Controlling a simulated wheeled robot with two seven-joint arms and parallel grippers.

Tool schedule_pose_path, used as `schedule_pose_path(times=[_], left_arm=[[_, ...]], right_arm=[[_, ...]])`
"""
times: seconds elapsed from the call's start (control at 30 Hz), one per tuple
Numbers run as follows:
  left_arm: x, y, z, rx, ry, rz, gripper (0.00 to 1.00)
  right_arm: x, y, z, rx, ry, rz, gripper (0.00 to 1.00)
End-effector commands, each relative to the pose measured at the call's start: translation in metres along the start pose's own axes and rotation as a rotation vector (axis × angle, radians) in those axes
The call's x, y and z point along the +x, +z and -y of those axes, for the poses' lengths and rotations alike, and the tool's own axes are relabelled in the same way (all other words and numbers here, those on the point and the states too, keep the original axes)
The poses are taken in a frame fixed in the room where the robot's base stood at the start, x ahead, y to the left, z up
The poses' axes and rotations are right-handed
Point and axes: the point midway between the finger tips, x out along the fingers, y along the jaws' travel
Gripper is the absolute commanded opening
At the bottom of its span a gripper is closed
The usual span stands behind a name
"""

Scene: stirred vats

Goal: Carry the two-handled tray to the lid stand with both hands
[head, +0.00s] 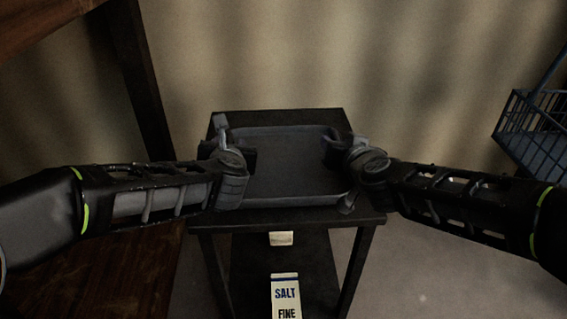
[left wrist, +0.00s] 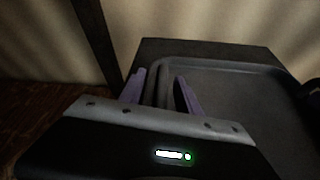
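The grey two-handled tray (head: 286,128) is over the top of a small dark stand (head: 290,220), level and empty. I cannot tell whether it rests on the stand or hangs just above. My left gripper (head: 236,160) is at the tray's left end. In the left wrist view its purple fingers (left wrist: 161,88) stand close on both sides of the tray's left handle (left wrist: 162,80), shut on it. The tray's rim also shows there (left wrist: 230,65). My right gripper (head: 335,155) is at the tray's right end. Its fingers and the right handle are mostly hidden.
A white carton marked SALT FINE (head: 286,297) stands low beneath the stand. A blue wire basket (head: 540,130) is at the right. Dark wooden furniture (head: 140,85) is at the left. Bare floor (head: 425,270) lies right of the stand, and a pale wall (head: 300,60) is behind.

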Motion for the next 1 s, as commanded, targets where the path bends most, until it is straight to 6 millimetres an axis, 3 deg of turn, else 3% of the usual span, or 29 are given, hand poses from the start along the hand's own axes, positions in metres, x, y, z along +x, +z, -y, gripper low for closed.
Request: schedule_pose_path(times=[0.5, 1.0], left_arm=[[-0.0004, 0.0001, 0.0001, 0.0, 0.0, 0.0, 0.0], [-0.0004, 0.0002, 0.0001, 0.0, 0.0, 0.0, 0.0]], right_arm=[[-0.0003, 0.0002, 0.0001, 0.0, 0.0, 0.0, 0.0], [-0.0003, 0.0002, 0.0, 0.0, 0.0, 0.0, 0.0]])
